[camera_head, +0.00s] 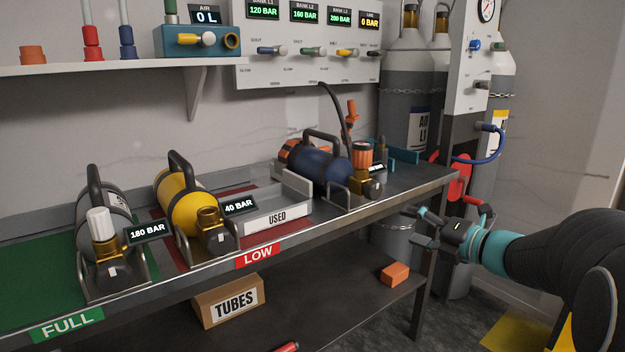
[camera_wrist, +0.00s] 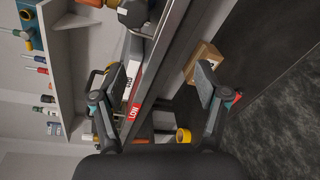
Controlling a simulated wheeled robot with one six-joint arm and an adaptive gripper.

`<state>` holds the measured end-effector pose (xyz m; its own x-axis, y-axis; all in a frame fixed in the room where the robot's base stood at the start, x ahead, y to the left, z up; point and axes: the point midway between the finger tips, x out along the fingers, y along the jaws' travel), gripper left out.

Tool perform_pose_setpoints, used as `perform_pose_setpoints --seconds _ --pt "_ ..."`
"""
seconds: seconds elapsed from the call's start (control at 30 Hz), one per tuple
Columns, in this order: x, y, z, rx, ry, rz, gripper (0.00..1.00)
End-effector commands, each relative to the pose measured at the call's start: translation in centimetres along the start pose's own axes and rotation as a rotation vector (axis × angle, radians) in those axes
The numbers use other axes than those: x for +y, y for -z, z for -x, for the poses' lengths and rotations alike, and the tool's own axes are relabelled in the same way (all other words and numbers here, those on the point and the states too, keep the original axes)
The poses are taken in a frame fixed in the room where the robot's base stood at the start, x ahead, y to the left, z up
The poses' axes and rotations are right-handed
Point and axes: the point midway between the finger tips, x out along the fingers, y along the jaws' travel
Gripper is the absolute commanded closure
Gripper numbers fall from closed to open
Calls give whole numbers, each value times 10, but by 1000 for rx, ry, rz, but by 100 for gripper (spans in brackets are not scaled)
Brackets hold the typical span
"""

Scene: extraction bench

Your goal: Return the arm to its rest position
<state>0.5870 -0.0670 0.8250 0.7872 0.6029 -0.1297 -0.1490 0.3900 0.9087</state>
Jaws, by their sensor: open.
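In the wrist view my gripper (camera_wrist: 160,95) also shows open, with the bench edge and the red LOW label (camera_wrist: 132,122) seen past the fingers. My arm reaches in from the right side of the head view. Its rest position is not marked in either view.
The bench (camera_head: 400,192) holds a grey cylinder (camera_head: 88,205), a yellow cylinder (camera_head: 185,200), a blue cylinder (camera_head: 318,165) and the USED tray (camera_head: 285,218). Tall cylinders (camera_head: 408,90) and a gauge panel (camera_head: 470,90) stand behind my gripper. A TUBES box (camera_head: 228,300) is on the lower shelf.

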Motion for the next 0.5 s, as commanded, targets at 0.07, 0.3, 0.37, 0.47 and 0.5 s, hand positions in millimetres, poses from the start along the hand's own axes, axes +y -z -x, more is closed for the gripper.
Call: perform_pose_setpoints --seconds 0.07,0.3,0.37,0.47,0.5 --pt "-16 15 1 56 51 175 26" --pt "-50 70 17 304 144 771 26" --pt "-56 85 23 383 148 930 26" --pt "-64 111 34 528 129 1201 26" --pt "-66 122 40 590 114 1311 26"
